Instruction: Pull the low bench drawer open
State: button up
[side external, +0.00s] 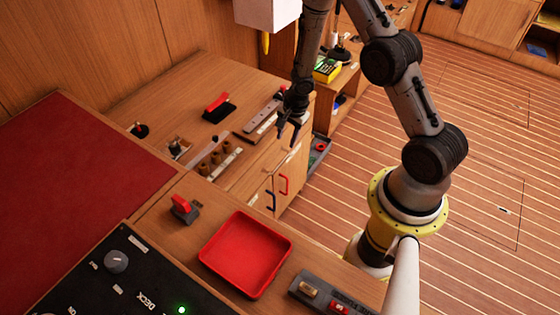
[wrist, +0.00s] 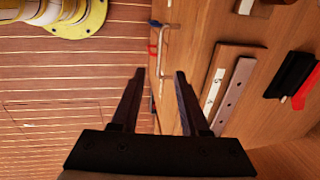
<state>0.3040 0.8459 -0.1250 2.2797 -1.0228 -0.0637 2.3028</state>
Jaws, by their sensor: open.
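The low bench (side external: 245,178) stands in the middle of the side view, with its front facing right. A pale bar handle (side external: 290,158) shows high on that front, and it also shows in the wrist view (wrist: 164,50). The drawer face around it looks flush, though its edges are hard to tell. My gripper (side external: 288,135) is open and empty, pointing down near the bench's front edge. In the wrist view my two fingers (wrist: 160,76) are spread, with the bar handle beyond their tips and apart from them.
A grey tray-like thing (side external: 319,148) sits beside the bench. On the bench top lie a metal strip (side external: 263,122) and a red-handled item (side external: 218,103). A red tray (side external: 246,253) is nearer. The striped floor is clear.

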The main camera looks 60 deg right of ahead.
aim_at(279, 165)
jog(key=w+f, duration=0.1)
jog(key=f, duration=0.8)
jog(key=w+f, duration=0.1)
jog(key=f, duration=0.3)
jog(key=shift+w+d+f, duration=0.1)
jog(key=shift+w+f, duration=0.1)
jog(key=shift+w, duration=0.1)
grip_shut()
dwell(1.2)
